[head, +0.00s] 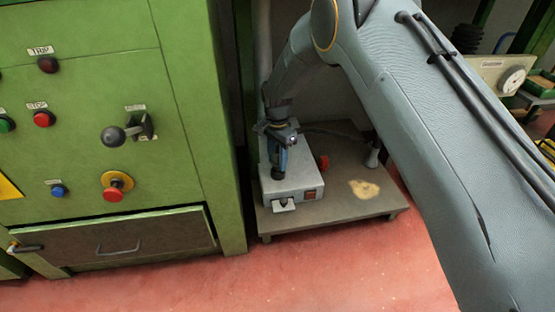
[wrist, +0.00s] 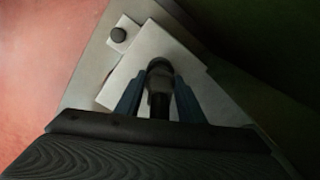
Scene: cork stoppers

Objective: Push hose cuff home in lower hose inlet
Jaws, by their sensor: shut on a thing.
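My gripper (wrist: 159,98) points down over a pale grey box (head: 292,186) on a low platform. In the wrist view its two blue fingers are shut on a dark, rounded hose cuff (wrist: 160,68) between them. The box's pale top (wrist: 140,56) shows under and around the cuff. I cannot make out the lower hose inlet, nor tell whether the cuff touches or sits in anything.
The platform (head: 335,212) has a tan patch (head: 363,189) on its right. A green cabinet (head: 200,110) stands close on the left.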

